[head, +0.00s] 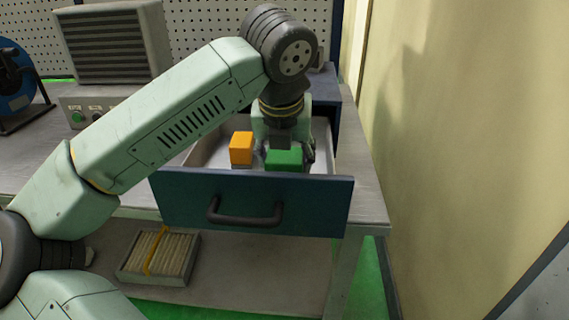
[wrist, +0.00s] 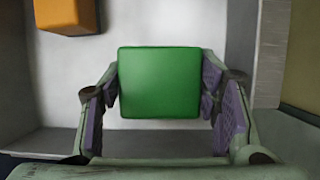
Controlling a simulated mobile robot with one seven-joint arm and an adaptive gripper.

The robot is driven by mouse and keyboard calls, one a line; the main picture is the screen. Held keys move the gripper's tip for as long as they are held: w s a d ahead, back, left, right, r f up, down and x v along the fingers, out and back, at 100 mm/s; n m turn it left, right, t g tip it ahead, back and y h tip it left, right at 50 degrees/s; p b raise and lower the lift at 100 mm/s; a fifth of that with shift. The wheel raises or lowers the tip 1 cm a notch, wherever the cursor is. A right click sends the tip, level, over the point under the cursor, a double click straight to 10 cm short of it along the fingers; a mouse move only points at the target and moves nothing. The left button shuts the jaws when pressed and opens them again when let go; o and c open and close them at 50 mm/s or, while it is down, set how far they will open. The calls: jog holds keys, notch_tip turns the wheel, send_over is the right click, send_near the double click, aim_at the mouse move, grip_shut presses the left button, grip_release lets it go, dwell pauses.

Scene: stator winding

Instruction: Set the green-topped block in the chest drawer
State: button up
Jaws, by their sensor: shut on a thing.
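The green-topped block (head: 284,159) is inside the open chest drawer (head: 255,200), behind its teal front panel. In the wrist view the green top (wrist: 160,83) sits between the purple finger pads. My gripper (wrist: 163,100) is shut on the block, with a finger at its left and right sides. In the head view my gripper (head: 284,145) is low in the drawer and its fingers are partly hidden. Whether the block touches the drawer floor (wrist: 60,85) cannot be told.
An orange-topped block (head: 241,148) stands in the drawer left of the green one; it also shows in the wrist view (wrist: 68,14). The drawer's right wall (wrist: 268,60) is near my gripper. A crate of pale rods (head: 160,256) lies on the lower shelf.

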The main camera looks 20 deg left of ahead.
jog(key=shift+f, duration=0.9)
jog(key=shift+f, duration=0.1)
jog(key=shift+f, duration=0.15)
jog(key=o, duration=1.6)
jog(key=shift+r, duration=0.2)
jog(key=v, duration=1.2)
jog(key=shift+b, duration=0.45)
